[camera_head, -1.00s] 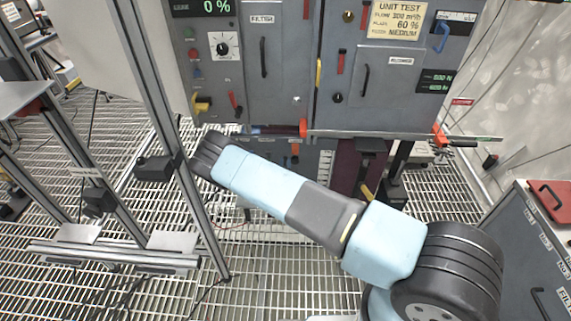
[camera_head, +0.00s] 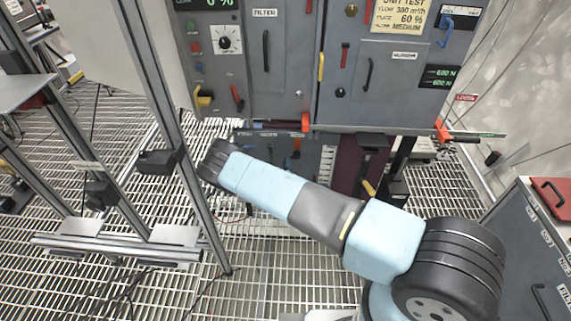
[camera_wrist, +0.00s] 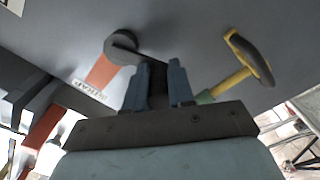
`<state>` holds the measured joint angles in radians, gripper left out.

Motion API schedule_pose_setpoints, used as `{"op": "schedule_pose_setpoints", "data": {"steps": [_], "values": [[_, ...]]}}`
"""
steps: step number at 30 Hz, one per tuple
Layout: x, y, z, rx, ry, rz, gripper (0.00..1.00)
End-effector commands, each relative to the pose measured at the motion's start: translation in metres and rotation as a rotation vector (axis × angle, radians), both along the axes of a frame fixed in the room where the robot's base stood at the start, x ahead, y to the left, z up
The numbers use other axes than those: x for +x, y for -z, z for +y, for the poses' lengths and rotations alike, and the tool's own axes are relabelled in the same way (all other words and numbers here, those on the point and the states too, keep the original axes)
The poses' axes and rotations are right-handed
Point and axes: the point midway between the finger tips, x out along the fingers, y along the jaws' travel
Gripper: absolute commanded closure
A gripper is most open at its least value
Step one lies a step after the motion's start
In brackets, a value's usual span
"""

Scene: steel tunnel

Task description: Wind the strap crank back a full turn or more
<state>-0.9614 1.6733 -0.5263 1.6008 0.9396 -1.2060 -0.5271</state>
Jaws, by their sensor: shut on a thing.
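In the wrist view the strap crank (camera_wrist: 120,48) shows as a round grey hub on a grey panel. Its dark arm runs from the hub to the right, towards my fingers. My gripper (camera_wrist: 158,72) is shut on the dark crank handle, one blue-grey finger on each side. An orange-red strap (camera_wrist: 103,73) runs from the hub down-left, past a white label that seems to read STRAP. In the head view my gripper and the crank cannot be made out.
A yellow-and-black handle (camera_wrist: 250,58) sticks out close to the right of my fingers. The grey cabinet (camera_head: 280,90) with levers and displays stands ahead. A metal frame post (camera_head: 160,100) rises close beside my arm's far end. A grey cabinet with a red item (camera_head: 551,192) stands at right.

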Motion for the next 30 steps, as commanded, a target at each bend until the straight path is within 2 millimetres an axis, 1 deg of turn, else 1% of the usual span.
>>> {"op": "schedule_pose_setpoints", "data": {"steps": [1,6,15,22,30], "values": [[-0.001,0.003,0.003,-0.04,-0.006,0.003,1.0],[-0.002,0.011,-0.001,-0.193,-0.006,0.008,1.0],[-0.002,0.019,-0.006,-0.401,-0.008,0.016,1.0],[-0.002,0.022,-0.009,-0.49,-0.008,0.02,1.0],[-0.002,0.024,-0.01,-0.524,-0.009,0.022,1.0]]}}
